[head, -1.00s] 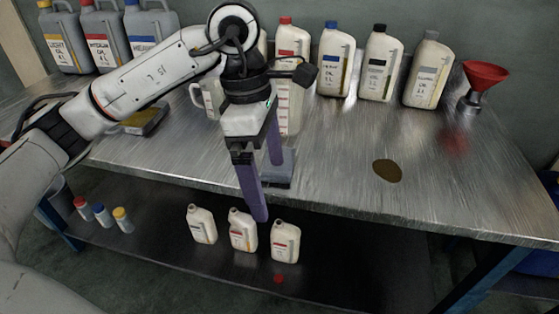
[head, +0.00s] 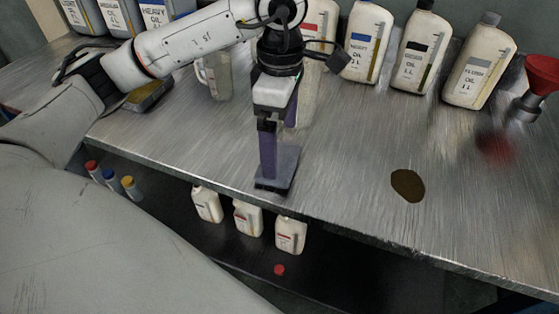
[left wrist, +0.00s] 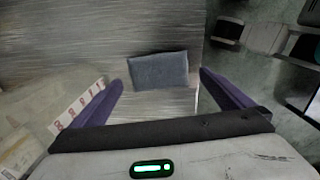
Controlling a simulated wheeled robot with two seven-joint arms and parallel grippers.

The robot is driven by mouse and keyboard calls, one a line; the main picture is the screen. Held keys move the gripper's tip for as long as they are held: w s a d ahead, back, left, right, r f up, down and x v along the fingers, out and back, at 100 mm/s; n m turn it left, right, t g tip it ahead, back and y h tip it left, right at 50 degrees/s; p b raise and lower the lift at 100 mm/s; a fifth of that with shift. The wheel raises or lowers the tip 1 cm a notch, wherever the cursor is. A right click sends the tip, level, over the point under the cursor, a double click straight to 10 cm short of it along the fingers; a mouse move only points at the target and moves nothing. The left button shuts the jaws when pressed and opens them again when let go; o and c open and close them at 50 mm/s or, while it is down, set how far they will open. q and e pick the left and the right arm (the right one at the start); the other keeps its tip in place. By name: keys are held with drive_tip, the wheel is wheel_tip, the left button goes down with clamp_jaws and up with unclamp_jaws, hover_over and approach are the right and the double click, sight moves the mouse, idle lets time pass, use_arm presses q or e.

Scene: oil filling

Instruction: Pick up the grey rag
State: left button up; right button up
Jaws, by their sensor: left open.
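The grey rag (head: 286,166) is a folded, blue-grey rectangle lying flat on the metal table near its front edge. It also shows whole in the left wrist view (left wrist: 158,71), upper middle. My left gripper (head: 279,150) points down over it, with its purple fingers apart and nothing between them. In the left wrist view the fingers (left wrist: 160,80) stand to the left and right of the rag, with a gap on each side. In the head view the near finger hides part of the rag. My right gripper is not in view.
A clear jug (head: 215,76) and several oil bottles (head: 367,42) stand behind the gripper. A red funnel (head: 540,78) is at the far right. A brown oil spot (head: 408,185) lies right of the rag. Small bottles (head: 291,236) stand on the shelf below.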

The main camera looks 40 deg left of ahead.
sight(281, 160)
use_arm(q)
wheel_tip(281, 160, down, 5)
drive_tip(key=shift+w+a, duration=0.1)
drive_tip(key=shift+w, duration=0.05)
drive_tip(key=c, duration=0.9)
wheel_tip(281, 160, up, 10)
drive_tip(key=shift+r+p, duration=0.1)
drive_tip(key=shift+p, duration=0.2)
